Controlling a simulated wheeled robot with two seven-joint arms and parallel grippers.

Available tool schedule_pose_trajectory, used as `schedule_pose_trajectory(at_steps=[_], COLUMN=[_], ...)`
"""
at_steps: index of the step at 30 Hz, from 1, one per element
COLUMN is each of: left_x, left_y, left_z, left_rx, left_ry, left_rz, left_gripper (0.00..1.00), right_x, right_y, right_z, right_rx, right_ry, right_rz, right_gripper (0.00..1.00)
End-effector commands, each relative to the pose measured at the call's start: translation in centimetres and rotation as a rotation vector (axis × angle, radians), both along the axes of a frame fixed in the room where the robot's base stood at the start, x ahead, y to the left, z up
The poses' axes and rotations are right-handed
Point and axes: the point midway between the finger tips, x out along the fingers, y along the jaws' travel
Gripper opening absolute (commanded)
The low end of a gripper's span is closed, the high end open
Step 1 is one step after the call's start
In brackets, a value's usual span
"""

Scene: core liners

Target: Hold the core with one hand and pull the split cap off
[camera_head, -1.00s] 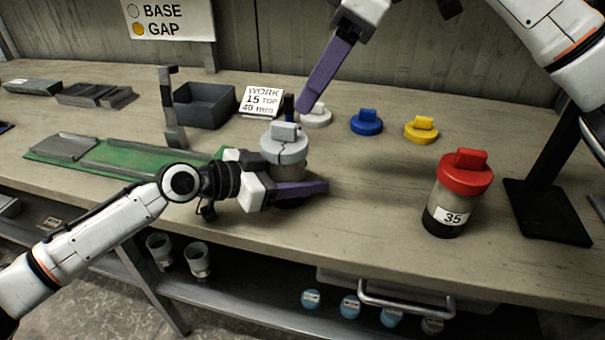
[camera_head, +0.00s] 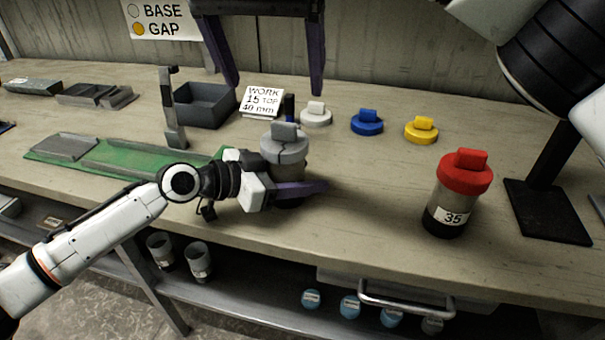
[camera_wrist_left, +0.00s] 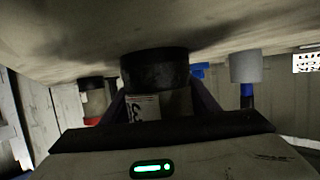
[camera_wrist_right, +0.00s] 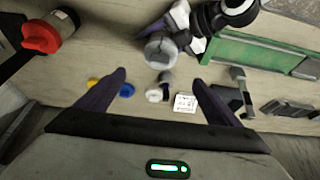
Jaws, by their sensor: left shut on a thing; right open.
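The core (camera_head: 291,172) stands upright on the bench and wears a grey cap (camera_head: 283,149) with a raised tab and a dark crack. My left gripper (camera_head: 288,190) is shut around the core's body, below the cap. In the left wrist view its fingers flank the core's label (camera_wrist_left: 160,104) and black end (camera_wrist_left: 155,70). My right gripper (camera_head: 275,85) is open and empty, above and behind the core, fingers apart and pointing down. In the right wrist view the grey cap (camera_wrist_right: 160,50) appears beyond the fingertips, apart from them.
White (camera_head: 316,115), blue (camera_head: 367,123) and yellow (camera_head: 421,130) caps lie behind the core. A red-capped core (camera_head: 458,190) labelled 35 stands right, near a black stand (camera_head: 548,212). A green tray (camera_head: 120,160), an upright post (camera_head: 173,110) and a grey bin (camera_head: 205,104) are left.

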Motion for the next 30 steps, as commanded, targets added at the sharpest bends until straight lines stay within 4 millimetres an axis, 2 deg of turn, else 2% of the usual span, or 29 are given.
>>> schedule_pose_trajectory(at_steps=[5,21,30], left_x=[0.0,0.0,0.0], left_y=[0.0,0.0,0.0], left_z=[0.0,0.0,0.0], left_rx=[0.001,0.001,0.0], left_ry=[0.0,0.0,0.0], left_rz=[0.001,0.0,0.001], left_gripper=[0.11,0.11,0.11], right_x=[0.4,3.2,4.2], right_y=[-0.2,-1.1,-1.4], right_z=[-1.0,-8.3,-10.7], right_rx=[-0.001,0.001,0.001], right_ry=[-0.005,-0.001,-0.003], right_rz=[-0.018,-0.014,-0.013], right_gripper=[0.87,0.87,0.87])
